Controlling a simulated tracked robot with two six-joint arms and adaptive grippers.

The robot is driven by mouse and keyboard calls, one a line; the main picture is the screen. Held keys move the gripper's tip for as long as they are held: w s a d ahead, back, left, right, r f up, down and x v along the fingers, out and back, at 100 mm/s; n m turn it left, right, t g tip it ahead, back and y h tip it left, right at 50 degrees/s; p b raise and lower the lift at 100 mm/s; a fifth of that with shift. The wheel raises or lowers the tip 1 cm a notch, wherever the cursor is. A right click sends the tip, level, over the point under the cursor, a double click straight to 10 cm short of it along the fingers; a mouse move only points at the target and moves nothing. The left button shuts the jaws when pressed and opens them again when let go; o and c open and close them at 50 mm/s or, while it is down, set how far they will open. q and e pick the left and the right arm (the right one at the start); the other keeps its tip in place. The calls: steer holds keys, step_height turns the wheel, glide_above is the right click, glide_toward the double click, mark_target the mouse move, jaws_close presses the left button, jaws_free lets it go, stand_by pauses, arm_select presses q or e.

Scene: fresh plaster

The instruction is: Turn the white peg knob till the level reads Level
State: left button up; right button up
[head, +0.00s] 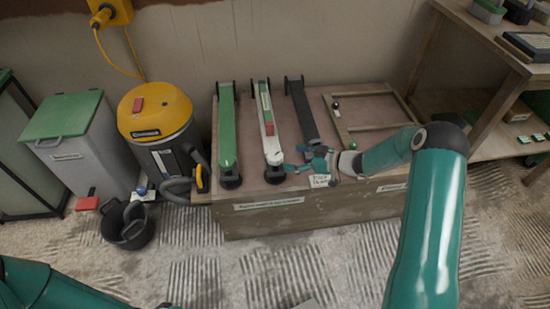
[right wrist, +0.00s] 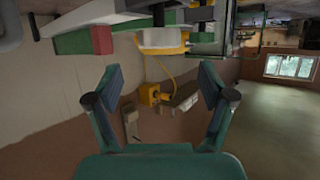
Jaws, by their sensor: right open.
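Three long bars lie side by side on a low wooden box (head: 330,205): a green one (head: 227,130), a white one (head: 269,135) and a dark grey one (head: 302,112). The white bar carries a green strip and a red block (head: 269,128), and has a dark round knob (head: 274,175) at its near end. I cannot read any level, and cannot make out a white peg knob. My right gripper (head: 295,158) is open, just right of the white bar's near end; its empty fingers show in the right wrist view (right wrist: 160,95). Only a sliver of my left gripper (head: 170,306) may show at the bottom edge.
A wooden frame (head: 385,127) lies on the box's right side, and a small label card (head: 319,181) sits at its front edge. A yellow vacuum (head: 155,115), a grey bin (head: 70,140) and a black bucket (head: 127,225) stand left. A wooden shelf (head: 490,45) stands right.

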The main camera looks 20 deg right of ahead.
mark_target(276, 156)
steer(key=b+x, duration=0.1)
steer(key=x, duration=0.7)
steer(key=shift+f, duration=0.15)
